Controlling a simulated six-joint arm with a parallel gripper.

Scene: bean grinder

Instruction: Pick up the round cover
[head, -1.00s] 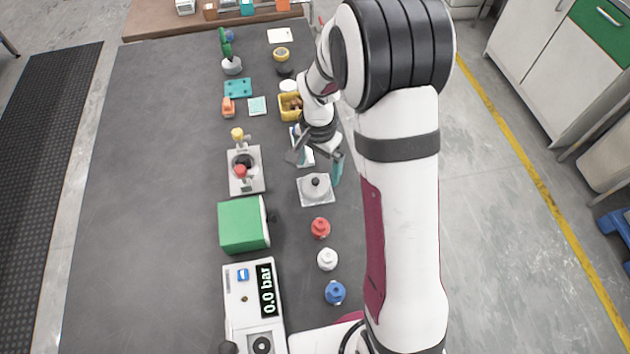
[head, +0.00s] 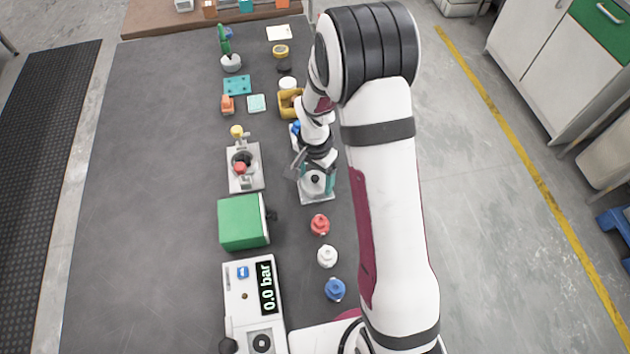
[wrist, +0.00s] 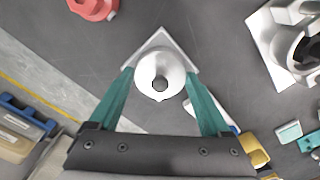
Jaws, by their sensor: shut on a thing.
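My gripper (head: 316,178) is down at the plate. In the wrist view its two teal fingers (wrist: 159,80) stand on either side of the cover, shut on its rim. The cover still looks to be at the plate; I cannot tell whether there is a gap beneath it.
Red (head: 320,224), white (head: 327,256) and blue (head: 335,290) knobbed pieces stand in a row in front of the plate. A green box (head: 242,222) and a grinder-like device (head: 244,180) stand to the left. A yellow bin (head: 287,107) is behind my gripper. The table's left part is clear.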

